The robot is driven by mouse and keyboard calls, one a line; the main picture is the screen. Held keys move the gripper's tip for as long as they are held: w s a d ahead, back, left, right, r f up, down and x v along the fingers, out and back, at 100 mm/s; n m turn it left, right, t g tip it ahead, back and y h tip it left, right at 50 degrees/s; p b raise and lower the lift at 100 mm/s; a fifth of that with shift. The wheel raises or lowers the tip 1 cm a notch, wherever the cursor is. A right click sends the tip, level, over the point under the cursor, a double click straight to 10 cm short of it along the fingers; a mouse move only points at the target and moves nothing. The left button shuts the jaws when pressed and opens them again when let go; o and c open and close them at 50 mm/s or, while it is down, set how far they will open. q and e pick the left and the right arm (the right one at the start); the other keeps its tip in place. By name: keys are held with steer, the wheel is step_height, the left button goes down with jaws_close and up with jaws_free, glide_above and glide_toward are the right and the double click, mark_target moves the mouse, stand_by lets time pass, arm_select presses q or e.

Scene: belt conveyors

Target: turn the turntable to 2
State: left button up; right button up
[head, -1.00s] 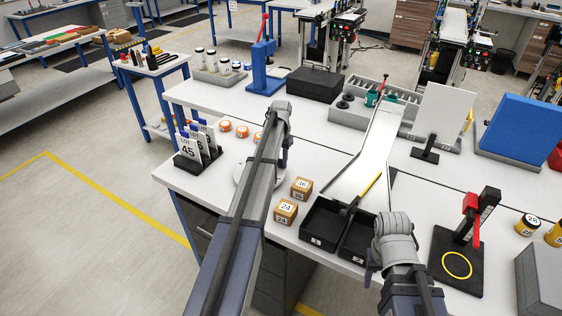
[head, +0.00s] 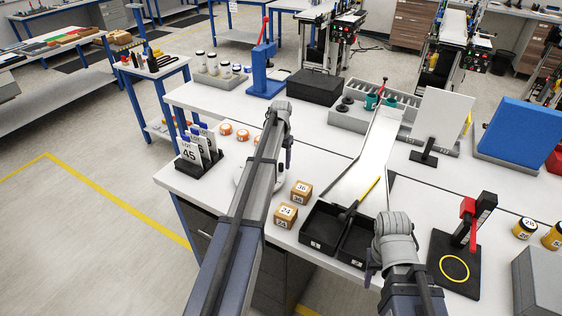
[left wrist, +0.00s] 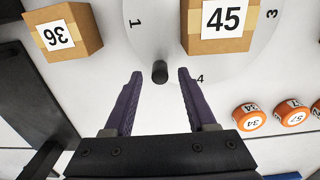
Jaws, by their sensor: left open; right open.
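The turntable is a round white disc (left wrist: 150,30) in the left wrist view, with the numbers 1, 3 and 4 showing near its edge. No 2 is visible. A cardboard box marked 45 (left wrist: 221,20) sits on it. A short black peg (left wrist: 160,70) stands near its edge, between the 1 and the 4. My left gripper (left wrist: 159,80) is open, with one finger on each side of the peg, apart from it. In the head view my left arm hides most of the turntable (head: 240,175). My right gripper (head: 370,272) is open and empty near the front edge.
Boxes marked 36 (head: 301,192) and 24 (head: 285,216) stand right of my left arm, by black trays (head: 322,228). Orange-ringed pucks (head: 242,135) lie behind the turntable. A card rack (head: 197,158) stands at its left. A white chute (head: 365,160) runs behind the trays.

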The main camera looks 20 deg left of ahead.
arm_select(q)
step_height(320, 180, up, 6)
steer(key=p, duration=0.5)
arm_select(e)
step_height(320, 180, up, 6)
arm_select(q)
steer(key=shift+s, duration=0.1)
steer(key=s+d+n, duration=0.1)
steer(key=s+d, duration=0.9)
steer(key=s, duration=0.3)
steer(key=s+d, duration=0.9)
steer(key=s, duration=0.5)
steer(key=s+d+f+m+b, duration=0.2)
steer(key=s+d, duration=0.1)
steer(key=d, duration=0.2)
steer(key=s+d+f+m+y+b, duration=0.1)
steer(key=s+d+f+b, duration=0.1)
steer(key=d, duration=0.4)
steer(key=shift+s+d+f+m, duration=0.15)
steer(key=shift+s+d+m, duration=0.15)
steer(key=shift+s+m, duration=0.1)
arm_select(e)
step_height(320, 180, down, 4)
steer(key=shift+f, duration=0.2)
